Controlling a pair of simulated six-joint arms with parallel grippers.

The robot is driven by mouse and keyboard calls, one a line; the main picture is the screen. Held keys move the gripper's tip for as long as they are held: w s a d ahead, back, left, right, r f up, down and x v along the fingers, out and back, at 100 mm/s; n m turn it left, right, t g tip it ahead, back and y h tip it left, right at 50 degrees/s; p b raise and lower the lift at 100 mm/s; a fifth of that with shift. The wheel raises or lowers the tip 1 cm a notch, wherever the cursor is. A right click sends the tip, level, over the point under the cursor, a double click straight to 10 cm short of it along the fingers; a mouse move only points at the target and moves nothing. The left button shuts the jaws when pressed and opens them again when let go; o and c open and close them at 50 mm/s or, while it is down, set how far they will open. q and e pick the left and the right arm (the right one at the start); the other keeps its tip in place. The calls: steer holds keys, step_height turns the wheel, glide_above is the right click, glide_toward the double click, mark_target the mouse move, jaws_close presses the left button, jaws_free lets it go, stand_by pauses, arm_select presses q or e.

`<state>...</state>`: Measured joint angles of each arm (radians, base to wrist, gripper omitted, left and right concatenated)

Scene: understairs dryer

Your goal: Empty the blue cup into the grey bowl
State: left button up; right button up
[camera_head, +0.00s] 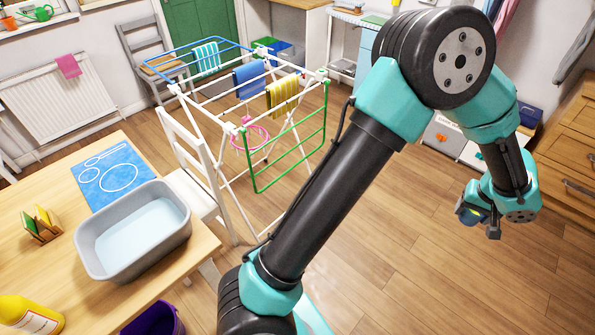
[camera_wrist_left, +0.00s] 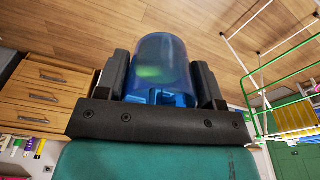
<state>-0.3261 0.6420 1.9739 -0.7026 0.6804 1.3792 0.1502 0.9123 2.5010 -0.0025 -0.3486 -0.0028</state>
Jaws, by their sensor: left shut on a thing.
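My left gripper (camera_head: 482,217) is out at the right of the head view, over the wooden floor and far from the table. It is shut on the blue cup (camera_wrist_left: 163,62), which shows clear blue between the two black fingers in the left wrist view. A blurred green shape shows inside or through the cup wall. In the head view the cup is small and partly hidden by the gripper. The grey bowl (camera_head: 88,257), a rounded rectangular basin, stands on the table with a pale bluish, water-like surface inside. My right gripper is not in view.
The wooden table (camera_head: 30,270) also holds a blue mat (camera_head: 112,178), a small rack (camera_head: 41,224) and a yellow bottle (camera_head: 28,316). A white chair (camera_head: 190,160) and a drying rack (camera_head: 255,125) stand beyond it. Wooden drawers (camera_head: 572,185) are at the right.

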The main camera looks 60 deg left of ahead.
arm_select(q)
steer(key=s+a+f+n, duration=0.25)
steer(key=a+n, duration=0.35)
steer(key=a, duration=0.9)
steer(key=s+a+f+n+g, duration=0.1)
steer(key=s+a+f+n, duration=0.1)
steer(key=s+a+n, duration=0.6)
steer(key=s+a+f+n, duration=0.1)
steer(key=s+a+n, duration=0.25)
steer(key=a, duration=0.85)
steer(key=s+a+f+n+g, duration=0.1)
steer(key=s+a+f+n, duration=0.1)
steer(key=s+a+n, duration=0.55)
steer(key=s+a+n+h, duration=0.1)
steer(key=s+a+n, duration=0.45)
steer(key=s, duration=0.45)
steer(key=s+a+n, duration=0.4)
steer(key=s+a, duration=0.3)
steer(key=s, duration=0.4)
steer(key=s+r+n+h, duration=0.1)
steer(key=s+r+n, duration=0.2)
steer(key=s+n, duration=0.9)
steer(key=shift+s+r+t, duration=0.15)
steer(key=shift+s+t, duration=0.15)
steer(key=shift+s, duration=5.2)
steer(key=shift+d, duration=0.1)
